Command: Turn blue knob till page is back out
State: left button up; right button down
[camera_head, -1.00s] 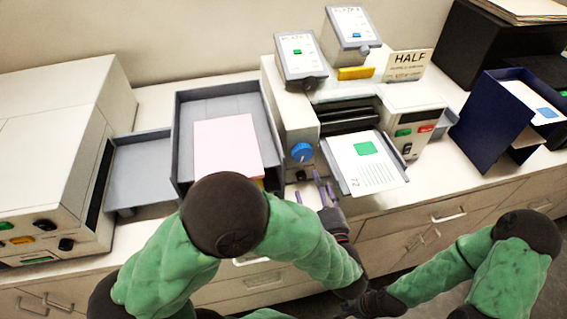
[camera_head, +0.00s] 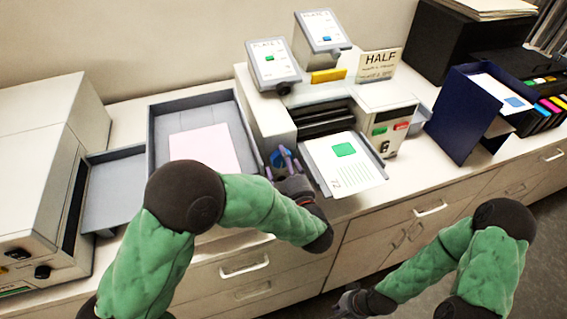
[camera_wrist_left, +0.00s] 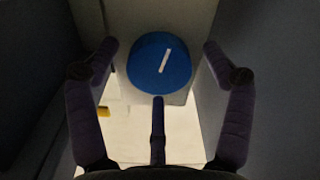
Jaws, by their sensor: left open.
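The blue knob (camera_head: 281,158) is on the front of the white machine and is partly hidden by my left gripper. In the left wrist view the blue knob (camera_wrist_left: 159,64) is round with a tilted white line. My left gripper (camera_head: 285,160) is open, its purple fingers spread to either side of the knob with a small gap; its fingers also show in the left wrist view (camera_wrist_left: 160,62). A white page (camera_head: 342,178) with a green square and green lines lies on the grey output tray, just right of my left gripper. My right gripper (camera_head: 350,302) hangs low in front of the drawers.
A grey tray with pink paper (camera_head: 203,147) stands left of the machine. Two slanted labelled plates (camera_head: 272,64) and a HALF sign (camera_head: 379,62) sit on top. A dark blue holder (camera_head: 458,122) stands to the right. Drawers (camera_head: 246,266) line the counter front.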

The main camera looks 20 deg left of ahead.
pick_arm(q)
jog(key=c, duration=1.2)
jog(key=shift+o, duration=0.2)
jog(key=shift+r+m+p, duration=0.25)
jog(key=shift+m+p, duration=1.05)
jog(key=shift+m, duration=0.2)
jog(key=shift+w+m+p, duration=0.1)
jog(key=shift+m+p, duration=1)
jog(key=shift+m, duration=0.4)
